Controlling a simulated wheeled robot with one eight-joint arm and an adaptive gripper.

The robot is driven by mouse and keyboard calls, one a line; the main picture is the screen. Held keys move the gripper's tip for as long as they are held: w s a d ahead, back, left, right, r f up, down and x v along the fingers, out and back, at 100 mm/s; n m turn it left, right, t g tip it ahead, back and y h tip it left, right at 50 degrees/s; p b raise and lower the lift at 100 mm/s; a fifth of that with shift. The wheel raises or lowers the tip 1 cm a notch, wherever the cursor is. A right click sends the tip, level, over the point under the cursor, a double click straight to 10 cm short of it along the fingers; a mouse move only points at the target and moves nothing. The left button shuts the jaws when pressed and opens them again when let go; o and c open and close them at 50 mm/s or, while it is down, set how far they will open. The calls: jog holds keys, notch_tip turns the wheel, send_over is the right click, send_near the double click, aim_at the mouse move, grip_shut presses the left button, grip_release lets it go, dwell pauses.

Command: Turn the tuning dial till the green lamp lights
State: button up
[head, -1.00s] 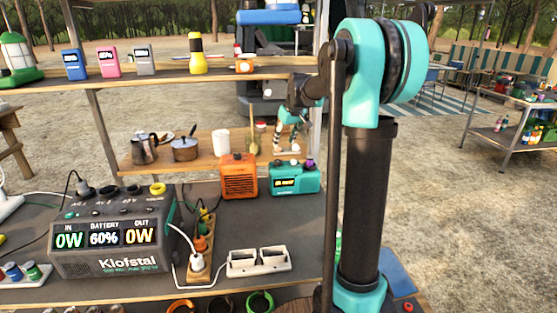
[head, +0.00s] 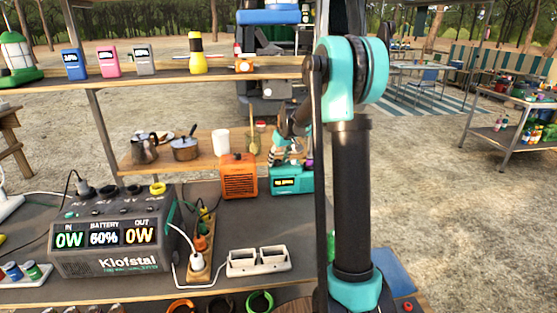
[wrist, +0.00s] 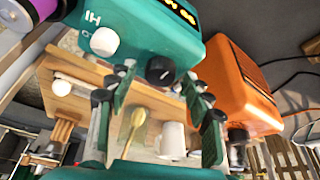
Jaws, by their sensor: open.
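The teal radio (head: 292,182) with a small yellow-lit display stands on the dark counter, right of the orange radio. In the wrist view the teal radio (wrist: 165,35) fills the top, with a white knob (wrist: 104,41) and a black knob (wrist: 160,70) on its near face. I cannot tell from markings which knob is the tuning dial. My gripper (wrist: 158,80) is open, its two fingers apart with the black knob between their tips; contact cannot be told. In the head view my gripper (head: 284,152) is just above the teal radio and hides its top. I see no lit green lamp on it.
The orange radio (head: 238,178) stands close left of the teal one. A purple-capped thing (wrist: 35,18) is close by in the wrist view. A wooden shelf with a pot (head: 185,149) and a white mug (head: 221,142) is behind. The power station (head: 112,235) is left.

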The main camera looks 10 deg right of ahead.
jog(key=c, duration=1.2)
jog(key=shift+o, duration=0.2)
jog(key=shift+a+m+h, duration=0.15)
jog(key=shift+m+h, duration=0.75)
jog(key=shift+m, duration=1.2)
jog(key=o, duration=1.2)
jog(key=shift+c, duration=0.2)
jog(key=v, duration=1.2)
jog(key=shift+s+f, duration=0.1)
jog(key=shift+s, duration=0.05)
